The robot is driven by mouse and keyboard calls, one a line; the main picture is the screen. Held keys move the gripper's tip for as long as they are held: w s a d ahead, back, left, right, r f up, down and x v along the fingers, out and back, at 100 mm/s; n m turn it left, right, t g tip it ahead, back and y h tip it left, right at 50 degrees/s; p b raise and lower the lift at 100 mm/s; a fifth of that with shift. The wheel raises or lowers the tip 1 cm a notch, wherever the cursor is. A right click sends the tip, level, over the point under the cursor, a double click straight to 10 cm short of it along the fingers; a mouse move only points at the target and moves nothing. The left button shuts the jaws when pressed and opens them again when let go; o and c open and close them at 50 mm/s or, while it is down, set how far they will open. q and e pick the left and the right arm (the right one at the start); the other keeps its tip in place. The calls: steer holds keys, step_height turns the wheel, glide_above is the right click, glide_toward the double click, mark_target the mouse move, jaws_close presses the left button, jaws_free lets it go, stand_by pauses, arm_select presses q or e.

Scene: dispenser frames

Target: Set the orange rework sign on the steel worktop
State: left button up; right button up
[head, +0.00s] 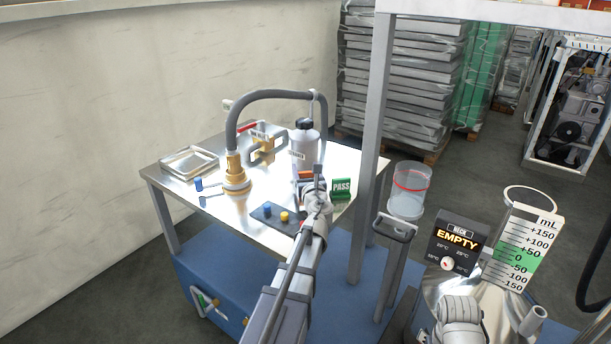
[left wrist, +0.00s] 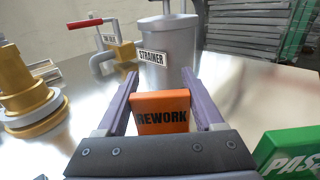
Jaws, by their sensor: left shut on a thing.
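The orange rework sign (left wrist: 162,115) is between the two fingers of my left gripper (left wrist: 163,100) in the left wrist view, its lettering facing the camera. The gripper is shut on it. In the head view my left gripper (head: 318,185) is over the right part of the steel worktop (head: 215,150), and a small part of the orange sign (head: 305,173) shows beside it. The sign's lower edge is hidden, so I cannot tell whether it touches the worktop. My right gripper does not show.
The green PASS sign (head: 341,189) stands right of the gripper. The grey strainer canister (head: 304,148) is behind it. A brass fitting with a hose (head: 234,180), a metal tray (head: 189,161) and a dark block with blue and yellow knobs (head: 273,217) are to the left. A frame post (head: 371,130) rises at right.

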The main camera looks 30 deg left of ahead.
arm_select(q)
steer(key=shift+r, duration=0.1)
steer(key=o, duration=1.4)
steer(key=shift+r, duration=0.15)
steer(key=v, duration=1.2)
